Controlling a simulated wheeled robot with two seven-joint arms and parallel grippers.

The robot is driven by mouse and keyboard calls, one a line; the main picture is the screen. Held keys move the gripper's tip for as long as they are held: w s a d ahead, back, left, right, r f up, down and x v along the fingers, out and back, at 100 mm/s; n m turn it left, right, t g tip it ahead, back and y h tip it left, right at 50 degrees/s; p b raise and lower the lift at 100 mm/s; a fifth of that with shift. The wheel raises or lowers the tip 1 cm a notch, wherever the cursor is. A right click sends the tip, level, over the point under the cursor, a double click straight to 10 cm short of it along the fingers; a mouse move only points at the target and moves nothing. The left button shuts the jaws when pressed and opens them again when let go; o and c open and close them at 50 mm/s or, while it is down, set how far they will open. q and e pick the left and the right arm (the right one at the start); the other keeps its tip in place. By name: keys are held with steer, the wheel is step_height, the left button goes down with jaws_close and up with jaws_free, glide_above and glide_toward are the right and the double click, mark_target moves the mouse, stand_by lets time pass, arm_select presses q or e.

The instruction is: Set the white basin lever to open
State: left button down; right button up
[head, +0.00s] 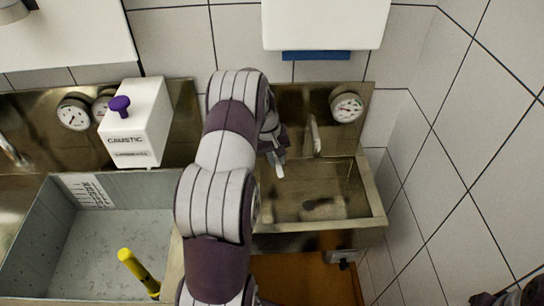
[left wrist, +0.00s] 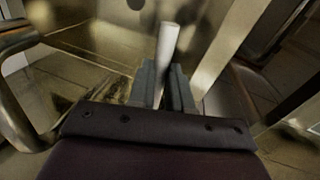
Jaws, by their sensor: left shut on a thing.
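The white lever (left wrist: 167,50) is a pale, straight rod in the left wrist view. It stands up between the grey fingers of my left gripper (left wrist: 162,88), which are shut on it. In the head view my left gripper (head: 277,152) is at the back left of the metal basin (head: 376,200), partly hidden by my own arm. The lever is too small and covered there to make out its angle clearly. A pale upright spout (head: 314,134) stands just right of the gripper. My right gripper's jaws do not show.
A round gauge (head: 347,107) is on the metal backsplash to the right. A white caustic box (head: 136,125) with a purple knob stands left of my arm. A grey sink (head: 125,245) with a yellow-handled tool (head: 138,270) is at lower left. The tiled wall closes the right side.

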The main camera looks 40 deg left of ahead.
arm_select(q)
steer(key=shift+w+d+r+n+y+p, duration=0.15)
steer(key=shift+w+d+n+p, duration=0.15)
steer(key=shift+w+d+n, duration=0.35)
steer(key=shift+w+d+f+n+y+p, duration=0.1)
steer(key=shift+w+d+n+p, duration=0.2)
steer(key=shift+w+n, duration=0.65)
steer(key=shift+w+d+r+n+y+p, duration=0.15)
steer(key=shift+w+d+n+p, duration=0.15)
steer(key=shift+w+d+n, duration=0.45)
steer(key=shift+s+a+f, duration=0.1)
steer(key=shift+a, duration=0.15)
steer(key=c, duration=1.1)
jaws_free()
steer(key=shift+o, duration=0.2)
steer(key=shift+s+d, duration=0.1)
step_height(320, 180, up, 13)
steer(key=s+b, duration=0.2)
steer(key=shift+s+a+f, duration=0.2)
steer(key=shift+a, duration=0.2)
